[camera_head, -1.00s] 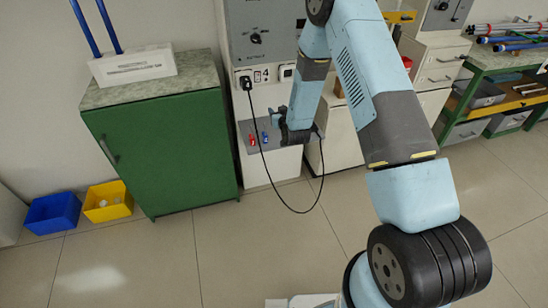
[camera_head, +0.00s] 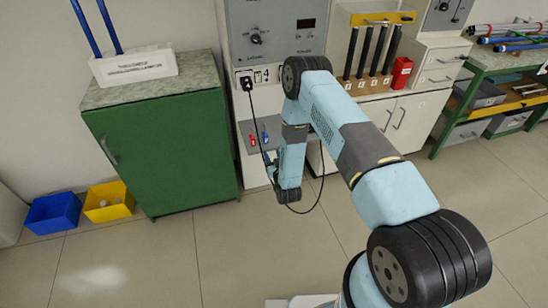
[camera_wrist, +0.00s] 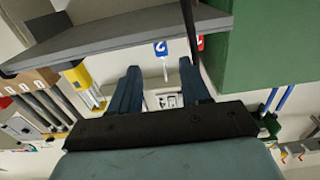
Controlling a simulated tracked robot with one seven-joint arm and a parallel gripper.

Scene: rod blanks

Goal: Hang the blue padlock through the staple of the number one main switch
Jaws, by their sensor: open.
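The blue padlock (camera_head: 265,137) stands on a small grey shelf (camera_head: 244,133) below the wall panel, right of a red one (camera_head: 252,140). My gripper (camera_head: 268,158) is open and empty, close in front of the shelf. In the wrist view its blue fingers (camera_wrist: 160,68) point toward the blue padlock (camera_wrist: 161,48), which shows a white mark and lies just beyond the fingertips, apart from them. The red padlock (camera_wrist: 200,42) is partly behind a dark cable. A rotary switch (camera_head: 256,38) is on the grey panel above. I cannot make out its staple or number.
A black cable (camera_head: 260,150) hangs from a wall plug past the shelf and loops near my gripper. A green cabinet (camera_head: 165,145) stands close on the left. A rod rack (camera_head: 372,50) and red container (camera_head: 402,72) are right. The floor in front is clear.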

